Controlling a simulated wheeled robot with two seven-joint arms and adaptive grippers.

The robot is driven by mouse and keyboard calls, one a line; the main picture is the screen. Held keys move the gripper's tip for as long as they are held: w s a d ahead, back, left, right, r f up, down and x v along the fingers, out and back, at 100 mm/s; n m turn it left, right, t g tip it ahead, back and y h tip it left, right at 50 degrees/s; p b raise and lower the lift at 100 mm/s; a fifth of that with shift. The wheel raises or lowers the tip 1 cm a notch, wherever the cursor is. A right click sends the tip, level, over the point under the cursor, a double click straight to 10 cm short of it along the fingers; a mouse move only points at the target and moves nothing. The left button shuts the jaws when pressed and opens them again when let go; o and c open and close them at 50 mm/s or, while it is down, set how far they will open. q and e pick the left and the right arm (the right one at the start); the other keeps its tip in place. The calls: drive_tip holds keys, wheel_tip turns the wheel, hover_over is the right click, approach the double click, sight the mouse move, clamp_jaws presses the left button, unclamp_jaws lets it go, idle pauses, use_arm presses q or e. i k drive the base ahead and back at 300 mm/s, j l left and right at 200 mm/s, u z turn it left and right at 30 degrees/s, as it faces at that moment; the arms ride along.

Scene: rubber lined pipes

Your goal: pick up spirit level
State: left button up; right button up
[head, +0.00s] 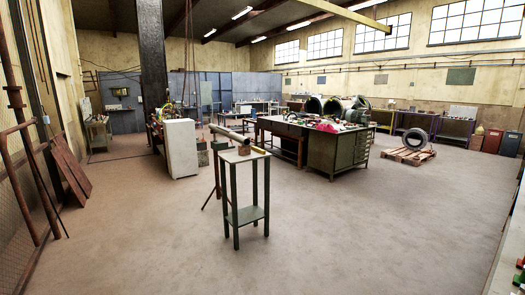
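No spirit level can be made out for certain. A small yellow strip (258,150) lies at the right end of the top of a tall green stand (233,156) in the middle of the head view. It is too small to tell what it is. A small dark block (243,150) sits beside it on the same top. Neither of my grippers is in view.
A pipe (230,134) rests on supports behind the stand. A green workbench (340,150) with a cluttered top stands behind to the right. A white cabinet (180,148) is at left. A pale table edge (507,255) is at lower right. The floor in front is clear.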

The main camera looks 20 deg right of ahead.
sight(257, 149)
drive_tip(key=i+l+z, duration=0.1)
drive_tip(key=i+l, duration=0.15)
drive_tip(key=i, duration=0.35)
drive_tip(key=i+l+z, duration=0.1)
drive_tip(key=i+l, duration=0.15)
drive_tip(key=i, duration=0.35)
drive_tip(key=i+l+z, duration=0.1)
drive_tip(key=i, duration=0.55)
drive_tip(key=i+l+z, duration=0.1)
drive_tip(key=i, duration=0.5)
drive_tip(key=i+l+z, duration=0.25)
drive_tip(key=i+z, duration=0.15)
drive_tip(key=i, duration=0.35)
drive_tip(key=i+z, duration=0.35)
drive_tip(key=i, duration=0.35)
drive_tip(key=i+z, duration=0.25)
drive_tip(key=i, duration=0.2)
drive_tip(key=i+z, duration=0.3)
drive_tip(key=i, duration=0.2)
drive_tip(key=i+z, duration=0.1)
drive_tip(key=i, duration=0.6)
